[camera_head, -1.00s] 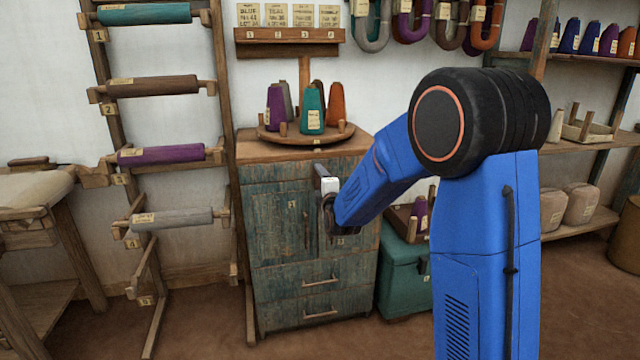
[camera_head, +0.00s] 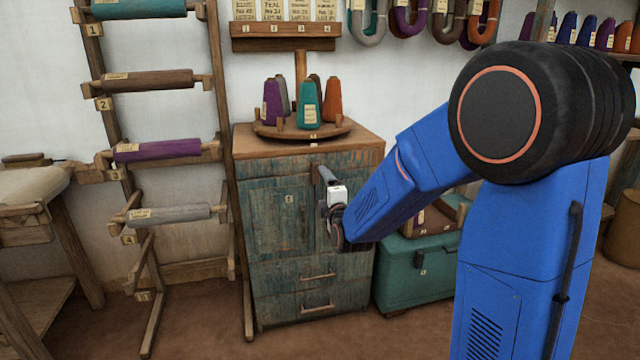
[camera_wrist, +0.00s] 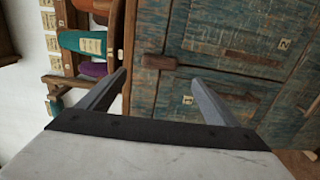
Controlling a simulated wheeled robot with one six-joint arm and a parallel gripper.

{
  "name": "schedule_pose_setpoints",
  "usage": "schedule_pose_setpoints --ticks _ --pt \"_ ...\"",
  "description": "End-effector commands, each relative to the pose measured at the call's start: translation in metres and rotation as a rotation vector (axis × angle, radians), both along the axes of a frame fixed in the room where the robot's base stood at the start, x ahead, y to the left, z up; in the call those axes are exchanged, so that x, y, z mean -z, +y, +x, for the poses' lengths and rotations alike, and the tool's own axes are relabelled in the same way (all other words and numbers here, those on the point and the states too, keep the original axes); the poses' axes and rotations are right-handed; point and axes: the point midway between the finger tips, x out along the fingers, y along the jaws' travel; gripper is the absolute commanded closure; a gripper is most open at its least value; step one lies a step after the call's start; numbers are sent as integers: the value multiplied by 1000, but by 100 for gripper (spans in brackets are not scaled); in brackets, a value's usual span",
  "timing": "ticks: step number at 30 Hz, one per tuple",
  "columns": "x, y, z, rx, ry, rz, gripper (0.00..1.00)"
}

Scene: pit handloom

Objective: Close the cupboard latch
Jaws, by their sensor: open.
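The cupboard (camera_head: 275,215) has a worn blue-green front and stands against the wall; its doors look flush with the front. My gripper (camera_head: 319,172) is at the upper right of that front and hides part of it. In the wrist view, which is turned sideways, my gripper (camera_wrist: 160,75) is open, with two grey fingers apart and nothing held. A small brown wooden piece, seemingly the latch (camera_wrist: 158,62), shows between and just beyond the fingertips. It lies lengthwise across the picture. I cannot tell whether the fingers touch it.
A round stand (camera_head: 300,132) with several yarn cones is on the cupboard top. A wooden roller rack (camera_head: 165,150) stands on the left. A teal chest (camera_head: 412,275) is close on the right. Floor in front is open.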

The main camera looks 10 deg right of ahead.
Motion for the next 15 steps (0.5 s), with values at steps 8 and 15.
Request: schedule_pose_setpoints --ticks 8,15 --pt "0 0 -52 -1 1 1 16" --pt "0 0 -74 -1 0 0 16"
